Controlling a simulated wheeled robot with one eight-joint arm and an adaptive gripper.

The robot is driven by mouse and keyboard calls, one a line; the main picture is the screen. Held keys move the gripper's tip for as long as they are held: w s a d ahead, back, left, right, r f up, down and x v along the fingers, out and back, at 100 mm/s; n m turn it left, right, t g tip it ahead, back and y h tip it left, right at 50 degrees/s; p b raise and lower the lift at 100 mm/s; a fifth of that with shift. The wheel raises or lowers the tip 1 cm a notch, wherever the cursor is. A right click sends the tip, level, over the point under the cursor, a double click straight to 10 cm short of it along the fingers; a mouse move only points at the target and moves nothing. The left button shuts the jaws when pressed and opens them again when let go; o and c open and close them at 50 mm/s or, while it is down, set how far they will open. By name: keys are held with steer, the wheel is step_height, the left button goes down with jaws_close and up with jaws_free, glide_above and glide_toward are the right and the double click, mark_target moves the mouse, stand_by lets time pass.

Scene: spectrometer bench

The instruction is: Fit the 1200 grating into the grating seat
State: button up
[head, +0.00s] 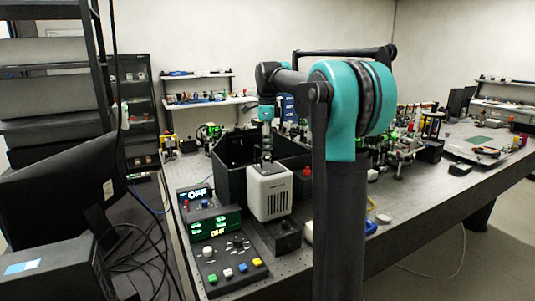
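My arm reaches over the bench and bends down, with my gripper (266,160) pointing downward at the black open-topped enclosure (230,184). The gripper shows just behind the top of a white box-shaped device (270,196). It is small and dark here, and I cannot tell whether its fingers are open or shut or hold anything. I cannot make out the 1200 grating. The grating seat is not discernible either; the inside of the enclosure is mostly hidden by its walls, the white device and my arm.
Control boxes with green displays (213,231) and a button panel (230,266) stand at the bench's front left. A small black box with a red knob (306,180) is right of the white device. A monitor (75,190) stands left.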

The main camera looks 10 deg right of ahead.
step_height(320, 180, up, 9)
stand_by(0.3)
